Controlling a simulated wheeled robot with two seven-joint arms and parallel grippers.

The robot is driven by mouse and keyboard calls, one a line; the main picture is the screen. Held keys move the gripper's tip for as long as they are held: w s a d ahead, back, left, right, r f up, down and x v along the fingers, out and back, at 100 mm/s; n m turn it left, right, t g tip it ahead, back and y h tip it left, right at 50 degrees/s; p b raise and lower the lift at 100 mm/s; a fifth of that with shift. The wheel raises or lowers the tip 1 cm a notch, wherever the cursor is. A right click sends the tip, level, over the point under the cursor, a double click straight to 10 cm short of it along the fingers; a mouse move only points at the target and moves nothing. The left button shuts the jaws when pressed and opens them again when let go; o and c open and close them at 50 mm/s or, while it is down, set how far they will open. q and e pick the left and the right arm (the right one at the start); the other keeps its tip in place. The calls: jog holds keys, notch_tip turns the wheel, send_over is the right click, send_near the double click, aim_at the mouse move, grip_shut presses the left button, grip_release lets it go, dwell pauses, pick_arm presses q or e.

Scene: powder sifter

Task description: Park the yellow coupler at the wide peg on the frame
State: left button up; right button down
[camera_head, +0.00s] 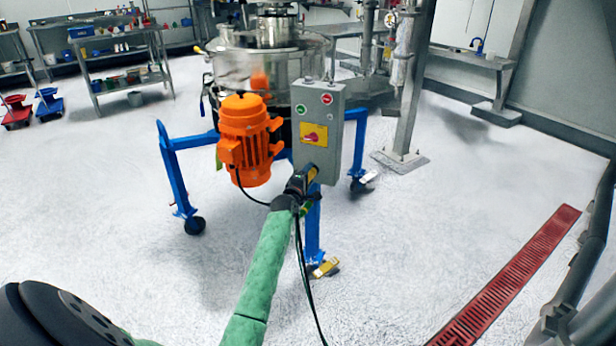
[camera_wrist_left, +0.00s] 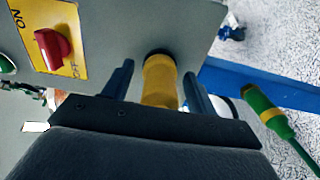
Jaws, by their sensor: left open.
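The yellow coupler (camera_wrist_left: 160,82) is a short cylinder with a dark end, at the lower edge of the grey control box (camera_head: 316,130) on the blue frame (camera_head: 178,165). My left gripper (camera_head: 304,178) is at the box's bottom edge. In the left wrist view my left gripper (camera_wrist_left: 159,72) is open, with one finger on each side of the coupler. A small gap shows beside the left finger. The peg is hidden, and I cannot tell how far the coupler sits on it. My right gripper is out of view.
A green connector (camera_wrist_left: 268,112) on a green cable is right of the fingers. An orange motor (camera_head: 246,140) stands left of the box. A red floor grate (camera_head: 515,275) is at the right. The floor in front is mostly clear.

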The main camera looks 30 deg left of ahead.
pick_arm(q)
jog(key=shift+r+p, duration=0.25)
jog(key=shift+p, duration=0.05)
dwell(0.6)
jog(key=shift+c, duration=0.2)
grip_shut()
jog(key=shift+s+f, duration=0.1)
jog(key=shift+s+d+f+p, duration=0.15)
jog(key=shift+s+p, duration=0.35)
jog(key=shift+s, duration=0.45)
jog(key=shift+s+d+r+p, duration=0.15)
jog(key=shift+s+p, duration=0.3)
jog(key=shift+s, duration=0.45)
jog(key=shift+s+d+f+p, duration=0.1)
jog(key=shift+s+d+p, duration=0.1)
jog(key=shift+s+p, duration=0.55)
jog(key=shift+s, duration=0.25)
